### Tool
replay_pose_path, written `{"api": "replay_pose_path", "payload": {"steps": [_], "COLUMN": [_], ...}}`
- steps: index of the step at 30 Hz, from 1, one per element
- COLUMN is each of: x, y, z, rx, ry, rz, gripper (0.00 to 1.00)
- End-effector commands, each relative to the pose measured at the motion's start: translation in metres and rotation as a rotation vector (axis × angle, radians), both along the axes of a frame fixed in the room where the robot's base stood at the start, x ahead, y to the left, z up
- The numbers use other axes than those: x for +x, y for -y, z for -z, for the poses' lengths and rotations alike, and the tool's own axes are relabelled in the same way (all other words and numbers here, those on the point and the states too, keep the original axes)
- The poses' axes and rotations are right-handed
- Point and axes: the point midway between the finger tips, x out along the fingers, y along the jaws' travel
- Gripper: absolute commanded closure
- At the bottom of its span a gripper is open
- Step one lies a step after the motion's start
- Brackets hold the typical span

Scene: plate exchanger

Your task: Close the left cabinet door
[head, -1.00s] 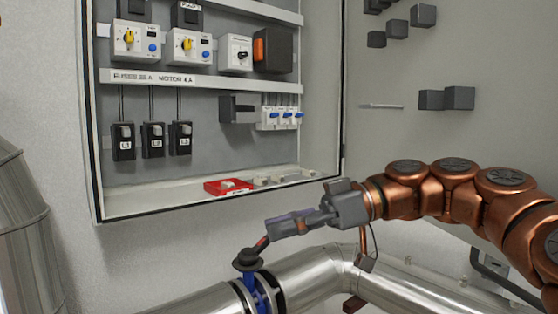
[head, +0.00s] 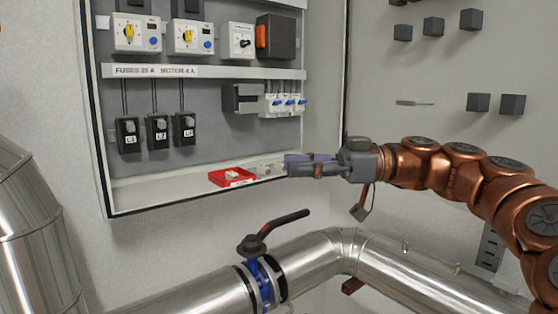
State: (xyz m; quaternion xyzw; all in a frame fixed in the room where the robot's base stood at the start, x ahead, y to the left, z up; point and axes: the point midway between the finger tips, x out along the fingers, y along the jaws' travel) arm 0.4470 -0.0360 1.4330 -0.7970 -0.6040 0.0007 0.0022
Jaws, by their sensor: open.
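The cabinet (head: 112,195) stands open on the wall, with its inside showing. A pale grey panel (head: 430,70) extends right from its right edge. No other door leaf shows. My gripper (head: 290,164) points left, in front of the cabinet's lower right corner, above the pipe. It is open and holds nothing. It covers part of the cabinet's bottom ledge. Contact with the cabinet cannot be judged.
Below runs a silver pipe (head: 400,268) with a blue valve (head: 262,280) and a black lever (head: 282,228) sticking up right. A thick metal duct (head: 30,240) stands at left. Bare wall lies under the cabinet.

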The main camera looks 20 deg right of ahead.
Motion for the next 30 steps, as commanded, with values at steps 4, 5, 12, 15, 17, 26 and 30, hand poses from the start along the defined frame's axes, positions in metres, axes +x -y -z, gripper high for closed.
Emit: {"api": "replay_pose_path", "payload": {"steps": [4, 5, 12, 15, 17, 26, 30], "x": [0.003, 0.004, 0.008, 0.009, 0.009, 0.009, 0.009], "y": [-0.017, -0.019, -0.034, -0.036, -0.036, -0.035, -0.035], "z": [-0.002, -0.002, 0.000, 0.000, 0.000, 0.001, 0.001], "rx": [-0.002, -0.001, -0.001, -0.001, -0.002, -0.002, -0.002], "ry": [-0.001, -0.001, -0.002, -0.002, -0.001, -0.001, -0.001], "rz": [-0.005, -0.004, -0.003, -0.003, -0.003, -0.002, -0.002], "gripper": [0.60, 0.60, 0.60, 0.60, 0.60, 0.72, 0.87]}}
